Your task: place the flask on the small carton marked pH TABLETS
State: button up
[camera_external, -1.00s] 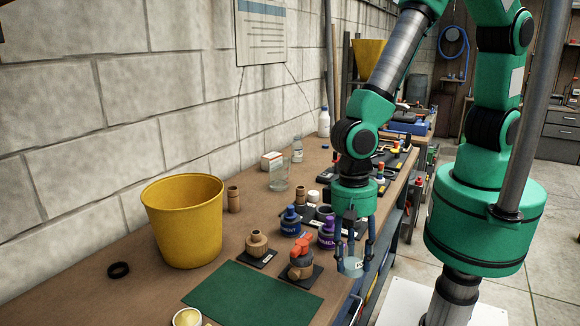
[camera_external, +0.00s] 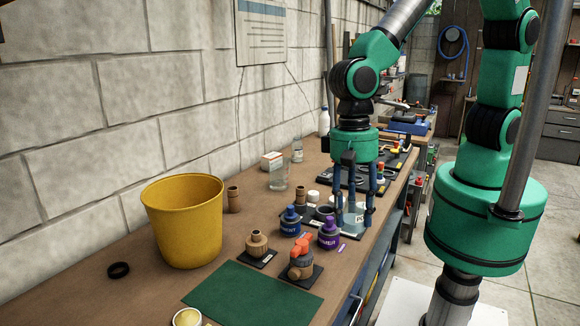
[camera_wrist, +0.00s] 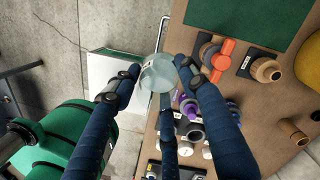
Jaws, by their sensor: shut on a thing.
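The flask (camera_external: 353,214) is clear glass with a small white label. My gripper (camera_external: 354,222) is shut on it and holds it upright near the bench's front edge, beside the purple and blue bottles. In the wrist view the flask (camera_wrist: 158,74) sits between the blue fingers, partly past the bench edge in that picture. A small white carton with an orange-brown side (camera_external: 271,160) stands at the back by the wall, left of and behind my gripper; its print is too small to read. The carton is not visible in the wrist view.
A clear glass beaker (camera_external: 279,175) stands in front of the carton, and a clear jar (camera_external: 297,149) behind it. Blue (camera_external: 291,222) and purple (camera_external: 328,234) bottles stand left of my gripper. A yellow bucket (camera_external: 184,225) is at left. The green mat (camera_external: 250,295) is bare.

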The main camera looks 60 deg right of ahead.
jog(key=w+d+m+p, duration=0.35)
jog(key=w+d, duration=0.65)
jog(key=w, duration=0.4)
jog(key=w+d+m+p, duration=0.3)
jog(key=w+d+m, duration=0.2)
jog(key=w+d, duration=0.65)
jog(key=w+d+m+t+p, duration=0.15)
jog(key=w+d, duration=0.35)
jog(key=d, duration=0.6)
jog(key=w+d+m+p, duration=0.3)
jog(key=w+d, duration=0.2)
jog(key=d, duration=0.5)
jog(key=w+d+m+p, duration=0.25)
jog(key=w+d, duration=0.35)
jog(key=d, duration=0.5)
jog(key=shift+s+a+f+b, duration=0.1)
jog(key=shift+a+f+b, duration=0.1)
jog(key=shift+f, duration=1.15)
jog(key=shift+s+a+f+b, duration=0.1)
jog(key=shift+f+b, duration=0.05)
jog(key=shift+f, duration=1.15)
jog(key=w, duration=0.5)
jog(key=w+d+f+p, duration=0.1)
jog(key=w, duration=0.4)
jog(key=w+p, duration=0.1)
jog(key=w, duration=0.5)
jog(key=shift+d+f, duration=0.15)
jog(key=shift+f, duration=0.05)
